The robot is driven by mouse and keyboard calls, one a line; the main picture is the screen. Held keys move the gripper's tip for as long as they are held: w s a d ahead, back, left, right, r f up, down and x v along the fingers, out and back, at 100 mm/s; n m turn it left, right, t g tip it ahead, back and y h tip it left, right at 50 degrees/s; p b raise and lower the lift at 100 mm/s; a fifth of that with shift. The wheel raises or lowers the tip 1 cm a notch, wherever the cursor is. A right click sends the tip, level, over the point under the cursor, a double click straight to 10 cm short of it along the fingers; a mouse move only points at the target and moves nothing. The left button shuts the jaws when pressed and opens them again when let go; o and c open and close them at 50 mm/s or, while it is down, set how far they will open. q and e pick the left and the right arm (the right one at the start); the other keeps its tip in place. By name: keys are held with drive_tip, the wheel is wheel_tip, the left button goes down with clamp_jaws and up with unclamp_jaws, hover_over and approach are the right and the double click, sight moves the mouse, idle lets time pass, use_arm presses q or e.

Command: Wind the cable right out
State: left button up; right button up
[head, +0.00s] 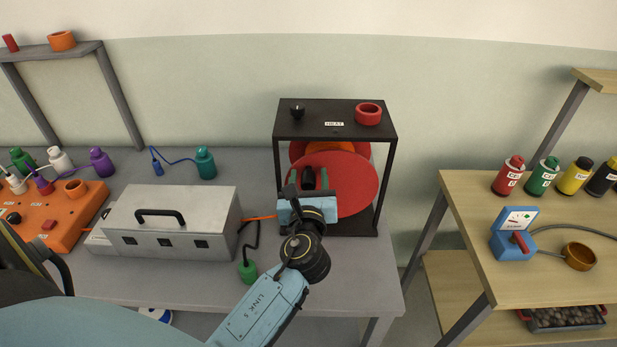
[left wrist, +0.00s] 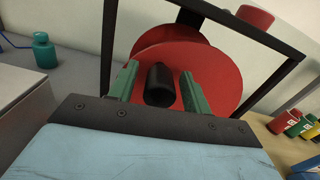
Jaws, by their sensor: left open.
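The reel has large red discs (head: 350,185) and stands in a black frame (head: 388,180) on the grey bench. Orange cable (head: 262,217) shows between the grey box and my left gripper; my gripper hides where it meets the reel. A black handle (left wrist: 160,85) sticks out from the near red disc (left wrist: 213,72). My left gripper (head: 309,181) is open in front of the disc. In the left wrist view its green fingers (left wrist: 158,88) stand on either side of the handle, with a gap seen at each side. My right gripper is not in view.
A grey box with a black handle (head: 165,221) stands left of the reel. A green plug-like piece (head: 247,271) with a black lead lies near the bench's front. A red ring (head: 368,113) sits on the frame's top. A wooden table (head: 470,190) stands at the right.

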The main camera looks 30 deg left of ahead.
use_arm(q)
clamp_jaws()
idle(0.4)
drive_tip(key=shift+w, duration=0.1)
